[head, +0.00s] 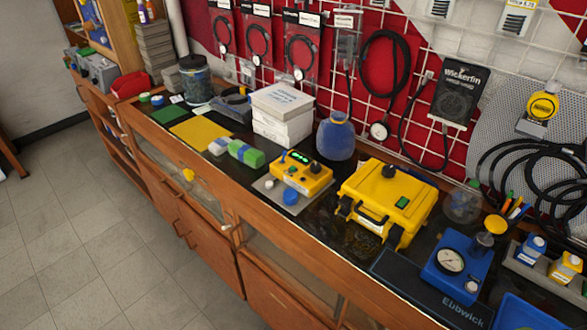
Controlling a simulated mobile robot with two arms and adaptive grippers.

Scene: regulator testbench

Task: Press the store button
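A yellow test device (301,173) with lit green indicators on a dark panel sits on the bench, left of the yellow hard case. A grey plate (264,187) lies at its front edge, and a round blue part (291,197) is in front of it. Small controls show on the device's top, but their labels are too small to read, so I cannot tell which is the store button. Neither of my grippers is in view.
The yellow case (388,200) stands close on the right, a blue jar (335,136) and white boxes (282,114) behind. Green and blue blocks (237,151) lie to the left. A blue gauge unit (457,264) is further right. The floor in front is clear.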

